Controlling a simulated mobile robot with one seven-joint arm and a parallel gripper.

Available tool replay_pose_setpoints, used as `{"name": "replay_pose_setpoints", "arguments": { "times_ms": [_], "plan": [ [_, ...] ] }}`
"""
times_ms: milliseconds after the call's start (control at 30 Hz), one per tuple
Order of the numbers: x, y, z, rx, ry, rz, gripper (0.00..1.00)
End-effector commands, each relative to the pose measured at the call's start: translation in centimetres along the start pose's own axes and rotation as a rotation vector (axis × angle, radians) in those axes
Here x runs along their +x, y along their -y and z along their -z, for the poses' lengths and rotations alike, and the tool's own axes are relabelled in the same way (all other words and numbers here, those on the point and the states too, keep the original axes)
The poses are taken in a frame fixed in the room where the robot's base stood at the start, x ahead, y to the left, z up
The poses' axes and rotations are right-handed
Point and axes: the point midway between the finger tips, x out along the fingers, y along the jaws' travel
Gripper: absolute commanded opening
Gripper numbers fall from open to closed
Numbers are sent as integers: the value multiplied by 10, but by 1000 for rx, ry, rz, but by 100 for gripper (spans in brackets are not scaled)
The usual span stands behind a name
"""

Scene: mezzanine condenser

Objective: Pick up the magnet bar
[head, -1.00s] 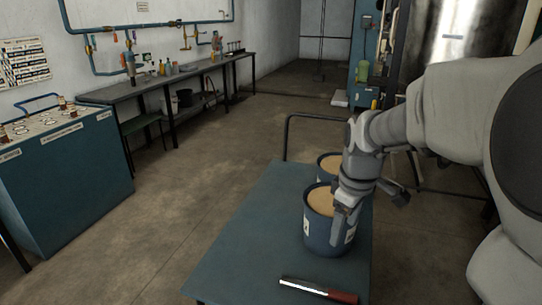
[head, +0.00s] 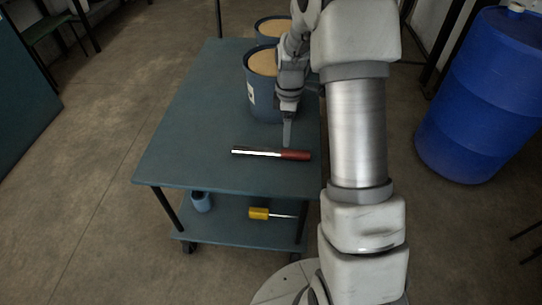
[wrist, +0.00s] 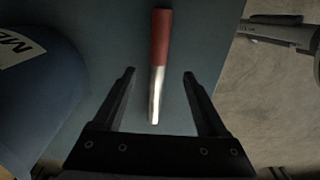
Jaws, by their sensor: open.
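The magnet bar (head: 270,153) lies flat on the top of the blue-green cart (head: 180,150), near its front edge. It has a shiny metal rod on the left and a red handle on the right. My gripper (head: 287,140) points down just behind the bar, beside the front blue bucket. In the wrist view my gripper (wrist: 160,75) is open and empty. The magnet bar (wrist: 159,65) shows between and beyond its fingers, metal end nearest, red handle farther off. I cannot tell the exact height of the fingers above the cart top.
Two blue buckets with tan contents stand behind the bar; the front one (head: 250,90) is close to my gripper. A yellow-handled tool (head: 259,213) and a small blue cup (head: 201,202) are on the lower shelf. A blue drum (head: 480,100) stands right. The cart top's left side is clear.

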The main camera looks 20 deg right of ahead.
Motion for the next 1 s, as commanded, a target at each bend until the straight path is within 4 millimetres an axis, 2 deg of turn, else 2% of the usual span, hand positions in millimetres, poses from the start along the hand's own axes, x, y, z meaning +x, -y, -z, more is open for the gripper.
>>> {"name": "replay_pose_setpoints", "arguments": {
  "times_ms": [33,100,467,700,800,1000],
  "plan": [
    [15,0,0,0,1,2,75],
    [26,0,0,1,1,2,75],
    [50,-1,-2,1,0,-1,75],
    [86,-2,-8,1,1,0,75],
    [93,-2,-8,0,0,0,75],
    [92,-2,-8,1,0,-1,75]
  ]
}}
